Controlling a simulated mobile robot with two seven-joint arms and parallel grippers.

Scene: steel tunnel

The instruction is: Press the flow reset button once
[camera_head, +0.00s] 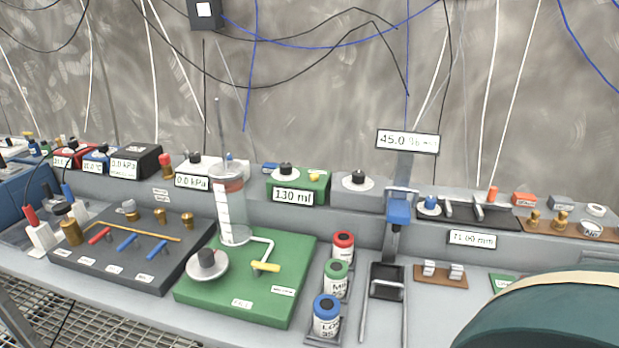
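A green meter box (300,187) stands on the raised back ledge, with a display reading "130 ml" (293,197) on its front. On its top are a black knob (286,170) and a small yellow button (314,178). No flow reset label is readable, so I cannot tell for certain which control it is. In front is a green board (250,299) with a clear graduated cylinder (231,212), a round grey dial with a black knob (207,262) and a yellow-handled valve (265,267). Neither gripper is in view.
Red, green and blue-capped bottles (326,316) stand right of the green board. A dark panel with coloured levers (125,248) lies to its left. An upright stand with a "45.0" display (407,142) rises at the right. A large dark teal rounded shape blocks the lower right corner.

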